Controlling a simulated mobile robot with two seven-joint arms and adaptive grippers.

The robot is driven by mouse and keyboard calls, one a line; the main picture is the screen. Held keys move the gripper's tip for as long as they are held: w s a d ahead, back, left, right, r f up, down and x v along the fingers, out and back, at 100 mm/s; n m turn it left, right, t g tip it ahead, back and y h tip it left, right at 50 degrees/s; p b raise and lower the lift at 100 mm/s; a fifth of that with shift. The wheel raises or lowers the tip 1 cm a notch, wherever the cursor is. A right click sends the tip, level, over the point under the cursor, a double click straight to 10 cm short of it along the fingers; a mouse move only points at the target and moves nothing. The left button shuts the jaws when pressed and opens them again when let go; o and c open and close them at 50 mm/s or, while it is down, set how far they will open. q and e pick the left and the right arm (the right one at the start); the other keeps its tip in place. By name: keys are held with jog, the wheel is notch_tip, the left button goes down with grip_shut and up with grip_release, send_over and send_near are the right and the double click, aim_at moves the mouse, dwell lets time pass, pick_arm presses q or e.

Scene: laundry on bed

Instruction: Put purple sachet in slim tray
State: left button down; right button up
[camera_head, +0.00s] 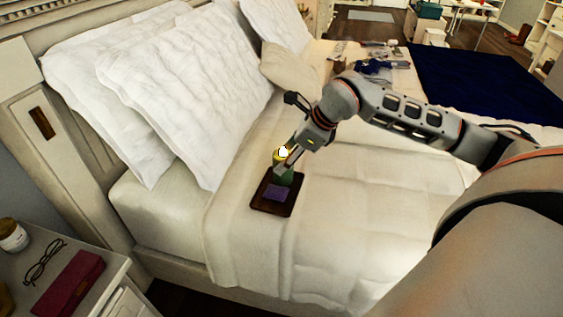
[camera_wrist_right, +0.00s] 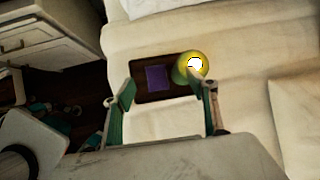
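The purple sachet (camera_head: 277,192) lies flat on the dark brown slim tray (camera_head: 291,208), which rests on the bed. In the right wrist view, the sachet (camera_wrist_right: 158,78) sits within the tray (camera_wrist_right: 142,62), beyond my fingertips. My right gripper (camera_head: 286,172) is low over the tray's far part in the head view. In the right wrist view, its green-padded fingers (camera_wrist_right: 167,95) are spread wide with nothing held between them. The gripper hides part of the tray's far end. My left gripper is in neither view.
A yellow-green round thing (camera_wrist_right: 187,68) with a bright white spot is at the tray's end, close to one finger. White pillows (camera_head: 190,80) lean on the headboard. A nightstand (camera_head: 20,270) holds glasses (camera_head: 45,262), a jar (camera_head: 13,236) and a red case (camera_head: 68,284). The near bedding is clear.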

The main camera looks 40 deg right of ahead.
jog(key=v, duration=0.7)
jog(key=s+a+f+m+t+y, duration=0.1)
jog(key=s+a+m+y, duration=0.35)
jog(key=a, duration=0.85)
jog(key=s+a+f+m+t+y, duration=0.15)
jog(key=a+m+y, duration=0.35)
jog(key=a+y, duration=0.6)
jog(key=d+f+m+t+h, duration=0.4)
jog(key=f+m+t+h, duration=0.4)
jog(key=f+m+h, duration=0.9)
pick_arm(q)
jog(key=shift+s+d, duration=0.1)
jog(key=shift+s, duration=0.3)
pick_arm(e)
jog(key=s+d+f+m+g+y, duration=0.1)
jog(key=s+f+m+g, duration=0.4)
jog(key=s+f+m, duration=0.8)
jog(key=shift+s+d+f+g, duration=0.2)
jog(key=shift+s+f+g, duration=0.15)
jog(key=shift+f, duration=0.05)
